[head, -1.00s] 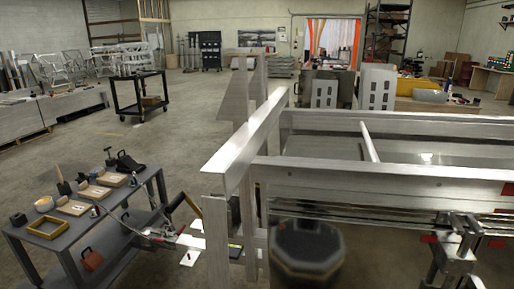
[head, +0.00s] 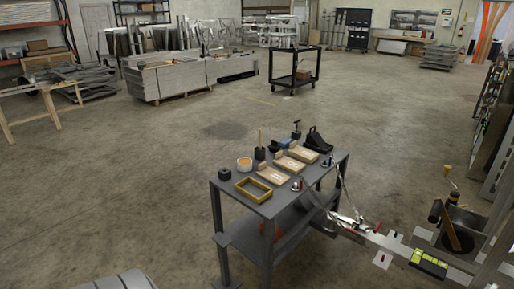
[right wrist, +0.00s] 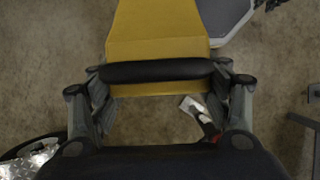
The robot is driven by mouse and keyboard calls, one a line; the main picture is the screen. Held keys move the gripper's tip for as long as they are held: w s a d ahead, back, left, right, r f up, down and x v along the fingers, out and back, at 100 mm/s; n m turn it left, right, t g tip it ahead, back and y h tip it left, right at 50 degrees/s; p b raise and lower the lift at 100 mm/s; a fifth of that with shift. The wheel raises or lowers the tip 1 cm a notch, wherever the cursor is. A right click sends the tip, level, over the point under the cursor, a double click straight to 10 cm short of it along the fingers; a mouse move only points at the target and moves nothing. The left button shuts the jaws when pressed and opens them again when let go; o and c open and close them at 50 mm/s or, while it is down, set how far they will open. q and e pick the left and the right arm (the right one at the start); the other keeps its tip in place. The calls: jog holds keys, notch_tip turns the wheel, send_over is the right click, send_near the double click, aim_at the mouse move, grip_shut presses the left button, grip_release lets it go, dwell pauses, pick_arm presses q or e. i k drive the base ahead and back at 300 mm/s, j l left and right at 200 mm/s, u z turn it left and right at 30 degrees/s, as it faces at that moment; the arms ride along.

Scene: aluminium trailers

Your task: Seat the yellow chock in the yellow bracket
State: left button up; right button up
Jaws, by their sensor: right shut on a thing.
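The yellow chock (right wrist: 158,28) fills the top middle of the right wrist view, a broad yellow block with a black bar across its near part. My right gripper (right wrist: 158,72) is shut on it, with one finger at each side of the black bar. The chock's far end is cut off by the picture's top edge. In the head view an open yellow rectangular frame (head: 253,189) lies on the grey workbench; I cannot tell whether it is the yellow bracket. Neither of my grippers shows in the head view.
The grey workbench (head: 230,188) also carries a cup (head: 244,164), wooden blocks (head: 273,173) and small tools. A metal trailer tongue with a jack (head: 458,225) stands right of it. Open concrete floor lies left and behind. Tread plate (right wrist: 30,160) shows low in the wrist view.

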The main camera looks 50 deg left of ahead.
aim_at(253, 192)
jog(key=j, duration=1.2)
jog(key=i+j+z, duration=0.1)
jog(key=j, duration=1.1)
jog(key=i+j, duration=0.1)
jog(key=j, duration=0.3)
jog(key=i+j, duration=0.1)
jog(key=j, duration=0.35)
jog(key=i+j, duration=0.15)
jog(key=j, duration=0.25)
jog(key=i+j, duration=0.1)
jog(key=j, duration=0.35)
jog(key=i+j, duration=0.1)
jog(key=j, duration=0.3)
jog(key=i+j, duration=0.1)
jog(key=j, duration=0.35)
jog(key=z, duration=0.05)
